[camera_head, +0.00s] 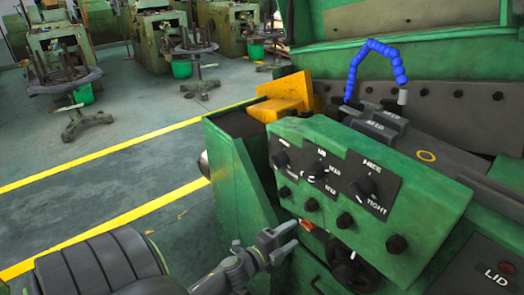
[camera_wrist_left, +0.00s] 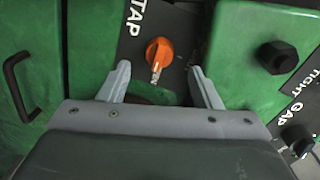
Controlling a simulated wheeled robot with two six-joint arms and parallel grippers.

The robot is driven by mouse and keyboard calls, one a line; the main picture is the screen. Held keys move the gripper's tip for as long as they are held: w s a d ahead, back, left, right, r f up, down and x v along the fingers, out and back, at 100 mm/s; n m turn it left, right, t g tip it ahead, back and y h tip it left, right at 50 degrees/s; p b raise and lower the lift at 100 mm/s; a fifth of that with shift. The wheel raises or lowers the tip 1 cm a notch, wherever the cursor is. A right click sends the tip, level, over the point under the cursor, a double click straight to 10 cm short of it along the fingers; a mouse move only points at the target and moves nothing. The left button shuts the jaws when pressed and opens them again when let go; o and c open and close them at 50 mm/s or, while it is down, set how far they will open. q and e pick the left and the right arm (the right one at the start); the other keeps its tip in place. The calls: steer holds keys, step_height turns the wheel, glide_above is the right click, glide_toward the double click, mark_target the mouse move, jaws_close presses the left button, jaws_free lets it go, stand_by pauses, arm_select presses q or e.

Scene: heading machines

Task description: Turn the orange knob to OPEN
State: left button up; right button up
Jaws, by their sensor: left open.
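My left gripper (camera_head: 290,241) is open in front of the machine's lower panel. In the left wrist view its two fingers (camera_wrist_left: 161,72) are spread, with the knob between and slightly beyond the tips. I cannot see contact. No OPEN mark is readable.
A green control box (camera_head: 430,205) with several black knobs overhangs the area above my left gripper. A black knob or handle (camera_head: 352,272) is to its right. A black pull handle (camera_wrist_left: 14,85) shows in the wrist view.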

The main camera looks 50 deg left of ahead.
arm_select(q)
steer(key=s+b, duration=0.8)
steer(key=s, duration=0.3)
steer(key=shift+a+r+b, duration=0.35)
steer(key=shift+a+b, duration=0.05)
steer(key=shift+a, duration=0.05)
